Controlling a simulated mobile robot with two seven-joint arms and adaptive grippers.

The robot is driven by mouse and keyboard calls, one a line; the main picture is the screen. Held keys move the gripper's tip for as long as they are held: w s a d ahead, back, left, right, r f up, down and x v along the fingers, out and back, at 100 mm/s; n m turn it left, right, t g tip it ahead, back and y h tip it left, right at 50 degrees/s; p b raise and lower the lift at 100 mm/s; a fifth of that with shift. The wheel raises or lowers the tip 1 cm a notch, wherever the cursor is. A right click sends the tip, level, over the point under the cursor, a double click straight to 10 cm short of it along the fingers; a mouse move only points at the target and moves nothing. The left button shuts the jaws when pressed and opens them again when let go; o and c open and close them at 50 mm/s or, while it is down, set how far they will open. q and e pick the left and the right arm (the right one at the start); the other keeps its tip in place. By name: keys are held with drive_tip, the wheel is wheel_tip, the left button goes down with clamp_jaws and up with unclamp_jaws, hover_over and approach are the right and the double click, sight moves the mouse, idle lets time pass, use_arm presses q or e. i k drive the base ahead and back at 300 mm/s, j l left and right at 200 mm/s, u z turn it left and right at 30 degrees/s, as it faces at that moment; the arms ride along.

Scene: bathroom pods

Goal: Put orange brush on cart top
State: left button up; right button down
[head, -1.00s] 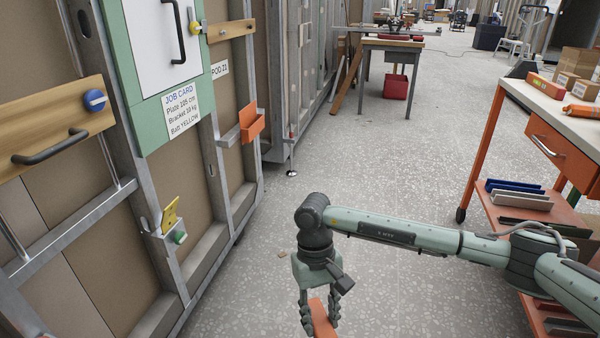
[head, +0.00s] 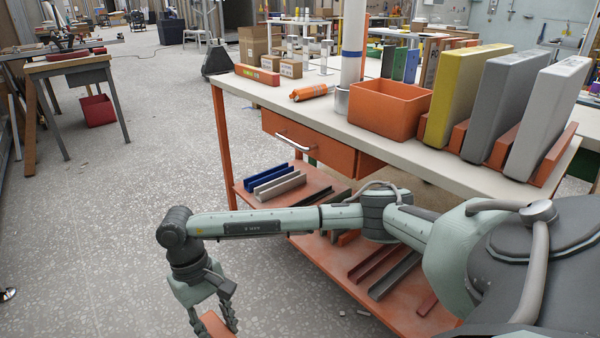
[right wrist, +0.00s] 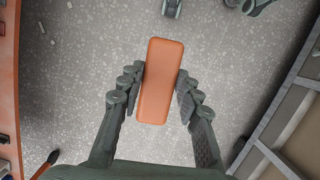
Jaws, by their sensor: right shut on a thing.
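My right gripper (head: 215,322) is shut on the orange brush (right wrist: 160,80). In the right wrist view the brush is a long orange block with rounded corners between the two fingers, held above the floor. In the head view only part of the brush (head: 214,325) shows, at the bottom edge. The cart (head: 225,130) stands to the right, with orange legs and a pale top (head: 345,128). My right gripper is to the left of the cart and lower than its top. My left gripper is not in view.
Metal channels lie on the lower shelf (head: 330,255).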

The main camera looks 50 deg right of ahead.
sight(291, 90)
drive_tip(key=i+j+z, duration=0.1)
drive_tip(key=i+z, duration=0.3)
drive_tip(key=i+j+z, duration=0.35)
drive_tip(key=i, duration=0.2)
drive_tip(key=i+j+z, duration=0.75)
drive_tip(key=i+j, duration=0.05)
